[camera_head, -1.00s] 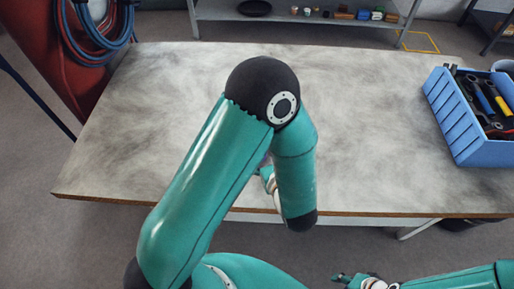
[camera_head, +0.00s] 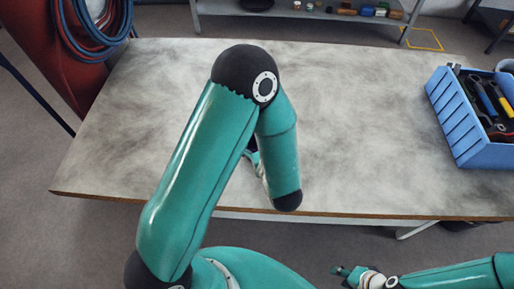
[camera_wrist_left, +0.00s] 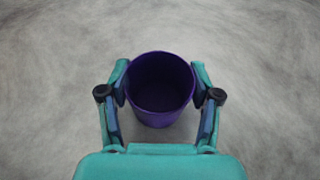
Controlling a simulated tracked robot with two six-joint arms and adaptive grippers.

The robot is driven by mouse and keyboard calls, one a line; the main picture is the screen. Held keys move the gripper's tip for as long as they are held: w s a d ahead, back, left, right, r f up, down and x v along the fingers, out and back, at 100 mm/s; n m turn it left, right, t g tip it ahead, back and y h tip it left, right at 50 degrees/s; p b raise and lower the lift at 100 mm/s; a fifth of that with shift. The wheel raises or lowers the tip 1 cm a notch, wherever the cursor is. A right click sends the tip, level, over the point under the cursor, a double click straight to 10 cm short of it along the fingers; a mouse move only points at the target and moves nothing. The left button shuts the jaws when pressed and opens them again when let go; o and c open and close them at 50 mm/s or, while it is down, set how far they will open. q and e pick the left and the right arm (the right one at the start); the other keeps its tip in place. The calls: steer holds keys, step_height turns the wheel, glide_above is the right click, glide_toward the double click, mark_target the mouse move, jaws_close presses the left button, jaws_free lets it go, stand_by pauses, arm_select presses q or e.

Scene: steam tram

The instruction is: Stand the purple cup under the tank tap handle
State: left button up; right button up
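The purple cup (camera_wrist_left: 160,88) sits between the two fingers of my left gripper (camera_wrist_left: 160,95) in the left wrist view, its open mouth towards the camera. Both fingers press on its sides, so the gripper is shut on it. Whether the cup touches the table below is unclear. In the head view my left arm hides most of this gripper and the cup. My right gripper (camera_head: 343,272) is at the bottom of the head view, in front of the table; its fingers are too small to judge. No tank or tap handle is recognisable in these views.
The grey, smudged table (camera_head: 370,130) is mostly bare. A blue tool crate (camera_head: 455,125) stands at its right end. A red body with coiled hoses (camera_head: 95,30) stands at the back left. A shelf (camera_head: 300,22) with small items stands behind the table.

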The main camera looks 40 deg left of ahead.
arm_select(q)
steer(key=c, duration=0.7)
steer(key=shift+r, duration=0.1)
